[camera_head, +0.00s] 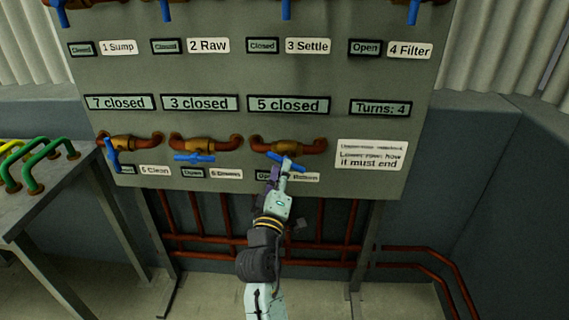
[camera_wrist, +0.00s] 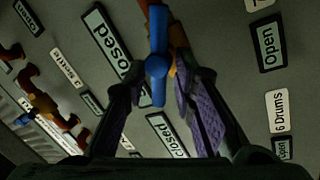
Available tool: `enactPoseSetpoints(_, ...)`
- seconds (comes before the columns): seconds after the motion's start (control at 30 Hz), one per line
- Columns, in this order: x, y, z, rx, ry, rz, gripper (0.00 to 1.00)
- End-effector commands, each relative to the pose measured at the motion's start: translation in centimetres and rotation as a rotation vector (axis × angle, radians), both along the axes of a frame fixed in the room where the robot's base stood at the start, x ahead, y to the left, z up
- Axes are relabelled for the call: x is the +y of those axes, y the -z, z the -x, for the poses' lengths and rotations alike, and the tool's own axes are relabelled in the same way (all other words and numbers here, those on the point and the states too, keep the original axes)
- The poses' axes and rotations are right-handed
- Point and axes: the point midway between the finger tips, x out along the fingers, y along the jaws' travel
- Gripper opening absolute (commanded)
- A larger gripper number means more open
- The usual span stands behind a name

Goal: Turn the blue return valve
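Blue-handled valves sit on brass-coloured bodies on the grey-green panel (camera_head: 240,72). My gripper (camera_head: 281,173) is at the blue handle (camera_head: 285,160) of the third lower valve, whose handle lies nearly crosswise, slightly tilted. In the wrist view this blue handle (camera_wrist: 157,65) stands between the tips of my gripper (camera_wrist: 158,85). The fingers are apart, with a gap beside the handle; whether either pad touches it is unclear. My gripper partly covers the label below, which ends in "Bottom" (camera_head: 305,177). No label reading "return" is legible.
The lower-left valve handle (camera_head: 112,154) points down; the second handle (camera_head: 195,158) lies crosswise. Displays read "7 closed" (camera_head: 120,103), "3 closed" (camera_head: 200,103), "5 closed" (camera_head: 288,105) and "Turns: 4" (camera_head: 380,108). A metal table (camera_head: 45,185) with green and yellow handles stands left. Red pipes (camera_head: 225,240) run below.

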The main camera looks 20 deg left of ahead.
Motion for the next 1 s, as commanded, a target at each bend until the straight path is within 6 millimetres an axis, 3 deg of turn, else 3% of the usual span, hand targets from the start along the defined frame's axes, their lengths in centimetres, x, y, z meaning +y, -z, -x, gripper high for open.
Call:
enactPoseSetpoints(0.2, -0.7, 1.2, 4.6, 0.004, -0.001, 0.000, 0.24)
enactPoseSetpoints(0.4, -1.1, 1.7, 7.1, 0.001, 0.000, 0.000, 0.24)
enactPoseSetpoints(1.0, -1.5, 2.0, 8.8, -0.001, -0.001, -0.001, 0.24)
